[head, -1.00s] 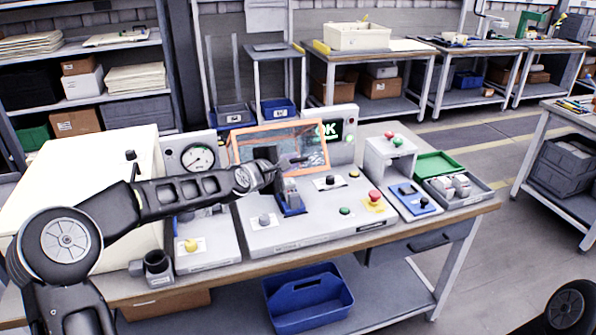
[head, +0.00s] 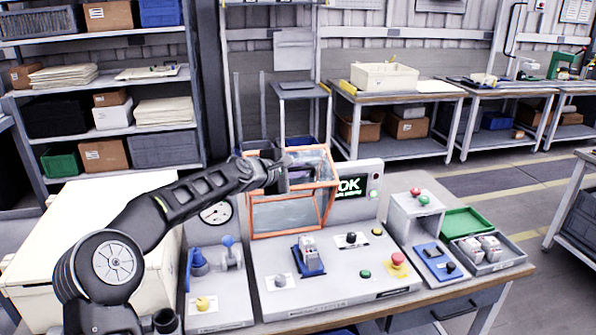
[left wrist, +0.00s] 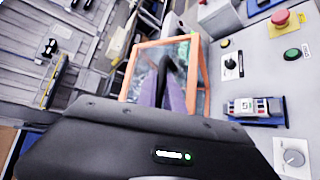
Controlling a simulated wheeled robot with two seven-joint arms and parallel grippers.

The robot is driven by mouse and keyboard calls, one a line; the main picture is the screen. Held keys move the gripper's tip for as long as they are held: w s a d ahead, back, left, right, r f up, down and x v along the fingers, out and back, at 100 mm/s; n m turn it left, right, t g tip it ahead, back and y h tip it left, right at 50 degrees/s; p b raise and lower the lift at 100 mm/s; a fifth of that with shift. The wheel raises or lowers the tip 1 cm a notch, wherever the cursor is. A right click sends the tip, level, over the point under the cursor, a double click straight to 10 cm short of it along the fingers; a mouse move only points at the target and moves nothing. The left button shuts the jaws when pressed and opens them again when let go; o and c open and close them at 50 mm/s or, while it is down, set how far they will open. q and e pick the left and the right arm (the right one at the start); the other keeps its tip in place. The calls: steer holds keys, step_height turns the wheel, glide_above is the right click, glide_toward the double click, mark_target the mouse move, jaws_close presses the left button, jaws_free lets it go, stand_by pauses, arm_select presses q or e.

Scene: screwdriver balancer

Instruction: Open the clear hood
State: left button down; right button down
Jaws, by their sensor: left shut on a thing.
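The clear hood (head: 290,216), with its orange frame, stands raised and tilted at the back of the grey console (head: 325,285). It also shows in the wrist view (left wrist: 193,50). My left gripper (head: 290,174) is at the hood's upper front and partly covers it. In the wrist view its fingers (left wrist: 163,92) are shut on the hood's dark handle (left wrist: 172,66). The grip itself is small and partly hidden in the head view. The blue fixture (head: 308,257) with a grey part stands uncovered in front of the hood. My right gripper is out of view.
A screen reading OK (head: 350,187) stands right of the hood. A red button (head: 397,259) and knobs are on the console. A gauge (head: 215,212) and a cream box (head: 90,235) are at left. A green tray (head: 468,221) is at right.

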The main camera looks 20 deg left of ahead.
arm_select(q)
steer(key=shift+f, duration=0.1)
steer(key=c, duration=1.5)
jaws_free()
steer(key=shift+s, duration=0.15)
steer(key=shift+s+a+b, duration=0.2)
steer(key=shift+s+b, duration=0.05)
steer(key=shift+b, duration=0.1)
steer(key=shift+r+b+v, duration=0.2)
steer(key=shift+b+v, duration=1.4)
steer(key=shift+v, duration=1.95)
steer(key=shift+d, duration=0.1)
